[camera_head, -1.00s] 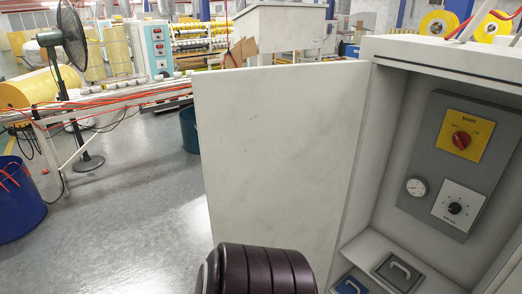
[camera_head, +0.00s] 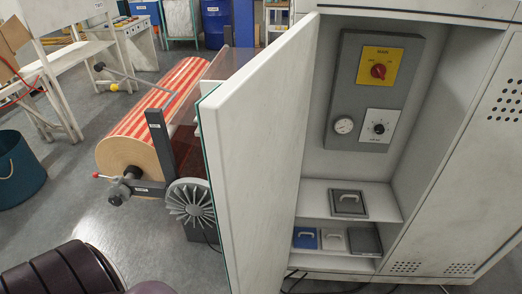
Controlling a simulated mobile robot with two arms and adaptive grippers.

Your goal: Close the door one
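The white cabinet door (camera_head: 268,150) stands open, hinged on the left side of the cabinet and swung out toward me. The white cabinet (camera_head: 450,165) is open behind it, showing a grey panel with a yellow plate and red switch (camera_head: 378,71), a gauge and a dial. A dark ribbed part of my own arm shows at the bottom left, apart from the door in the picture. Neither gripper's fingers are in view.
Inside, shelves hold a grey handled piece (camera_head: 348,202) and a blue one (camera_head: 305,238). Left of the door stand a red-striped roll (camera_head: 150,115) on a machine and a grey fan wheel (camera_head: 190,203). A dark teal bin (camera_head: 18,170) is at far left. Grey floor lies between.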

